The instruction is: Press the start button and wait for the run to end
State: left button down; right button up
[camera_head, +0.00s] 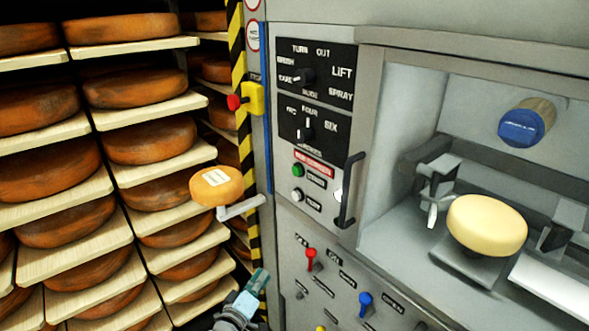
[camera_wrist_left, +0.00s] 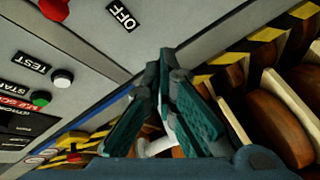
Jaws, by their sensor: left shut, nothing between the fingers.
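The green start button (camera_head: 298,170) sits on the machine's front panel, above a white button (camera_head: 297,194). In the left wrist view the green button (camera_wrist_left: 41,97) is at the left, beside the START label, with the white TEST button (camera_wrist_left: 62,78) near it. My left gripper (camera_head: 259,279) is low in the head view, below and left of the buttons and apart from the panel. In the wrist view its teal fingers (camera_wrist_left: 166,65) are shut and empty, with their tips to the right of both buttons. My right gripper is not in view.
Black dial panels (camera_head: 308,75) are above the buttons, a dark handle (camera_head: 349,190) to their right. A red knob on a yellow box (camera_head: 250,98) and a small bracket holding a cheese (camera_head: 217,186) are to the left. Loaded cheese shelves (camera_head: 105,115) fill the left. A pale cheese (camera_head: 487,225) sits in the chamber.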

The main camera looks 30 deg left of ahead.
aim_at(296, 171)
pick_arm(q)
jog(key=w+a+r+n+t+y, duration=0.1)
jog(key=r+n+t, duration=0.1)
jog(key=r, duration=0.7)
jog(key=w+a+r+n+t+y, duration=0.1)
jog(key=r+n, duration=0.3)
jog(key=r, duration=0.4)
jog(key=a+r+n+t+y+p, duration=0.1)
jog(key=r+n+t+y, duration=0.1)
jog(key=r, duration=0.7)
jog(key=shift+w+a+r+n+t, duration=0.15)
jog(key=shift+w+r+n+t, duration=0.25)
jog(key=shift+n+t, duration=0.4)
jog(key=shift+w+f, duration=0.1)
jog(key=w+d+b, duration=0.2)
jog(key=w+b, duration=0.3)
jog(key=w, duration=0.3)
jog(key=shift+w+d+b, duration=0.15)
jog(key=shift+d+b, duration=0.1)
jog(key=shift+b, duration=0.05)
jog(key=shift+w, duration=0.1)
